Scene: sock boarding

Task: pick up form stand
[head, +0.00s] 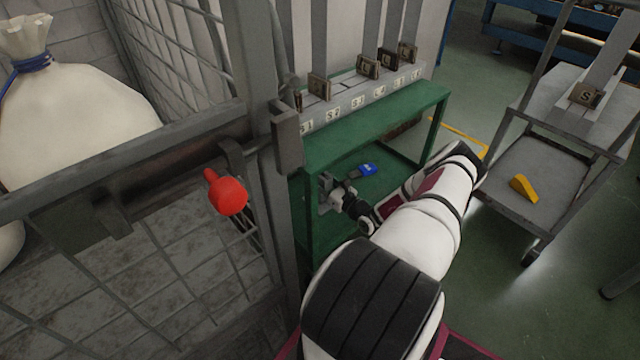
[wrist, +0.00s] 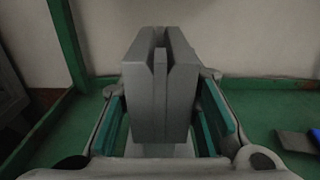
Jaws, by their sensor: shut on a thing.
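The form stand (wrist: 146,98) is a grey block with a slot down its top. It stands upright between the fingers of my gripper (wrist: 165,125) in the wrist view, and they are shut on it. In the head view my gripper (head: 338,197) reaches in over the lower shelf of the green bench, with the small grey form stand (head: 326,183) at its tip. The base of the stand is hidden by the gripper, so I cannot tell whether it touches the shelf.
A blue item (head: 368,169) lies on the lower shelf. The green bench top (head: 400,115) is above my gripper, with labelled grey forms behind. A wire cage (head: 130,260) with a red knob (head: 229,195) is at left. A cart (head: 560,165) with a yellow object (head: 523,188) stands at right.

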